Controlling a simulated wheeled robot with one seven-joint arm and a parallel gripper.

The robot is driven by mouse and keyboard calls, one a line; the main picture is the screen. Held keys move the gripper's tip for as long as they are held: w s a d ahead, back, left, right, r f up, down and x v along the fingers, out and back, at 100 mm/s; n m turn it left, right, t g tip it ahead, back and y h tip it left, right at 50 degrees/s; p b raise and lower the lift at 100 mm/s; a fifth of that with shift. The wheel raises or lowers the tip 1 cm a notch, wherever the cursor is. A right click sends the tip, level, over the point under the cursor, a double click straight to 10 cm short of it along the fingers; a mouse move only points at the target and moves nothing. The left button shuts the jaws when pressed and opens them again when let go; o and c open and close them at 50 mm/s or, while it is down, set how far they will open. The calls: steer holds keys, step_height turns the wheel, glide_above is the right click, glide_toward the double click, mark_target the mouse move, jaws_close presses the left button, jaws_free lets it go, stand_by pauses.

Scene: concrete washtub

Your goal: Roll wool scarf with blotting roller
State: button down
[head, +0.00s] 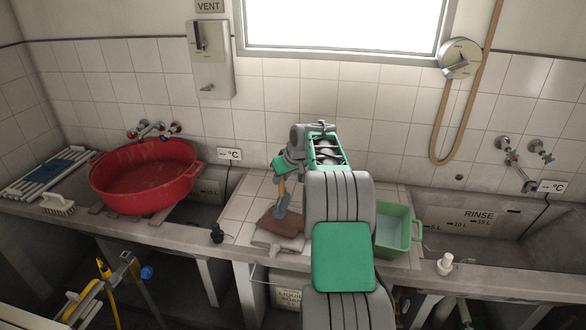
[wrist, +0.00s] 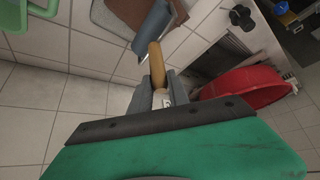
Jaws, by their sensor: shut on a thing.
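My gripper (head: 282,172) is shut on a tool with a tan wooden handle, seen between the fingers in the wrist view (wrist: 159,85). The tool's blue-grey end, apparently the blotting roller (head: 283,200), points down. It also shows beyond the handle in the wrist view (wrist: 150,38). A brown folded cloth, likely the wool scarf (head: 287,225), lies on the tiled ledge under the roller. Part of it shows in the wrist view (wrist: 180,12). I cannot tell whether the roller touches it. A pale flat piece (head: 275,241) lies in front of the cloth.
A green basin (head: 412,235) stands right of my arm, near the rinse sink (head: 475,222). A red tub (head: 145,180) stands at the left, with a scrubbing brush (head: 57,204) beside it. A black knob (head: 217,234) and a white bottle (head: 445,265) are near the front edge.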

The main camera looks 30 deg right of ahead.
steer(key=shift+a+r+p, duration=0.1)
steer(key=shift+r+p, duration=0.8)
steer(key=shift+r, duration=0.95)
steer(key=s+d+r, duration=0.2)
steer(key=s+r, duration=0.2)
step_height(320, 180, down, 6)
steer(key=b, duration=0.5)
steer(key=shift+w, duration=0.25)
steer(key=shift+a+f, duration=0.1)
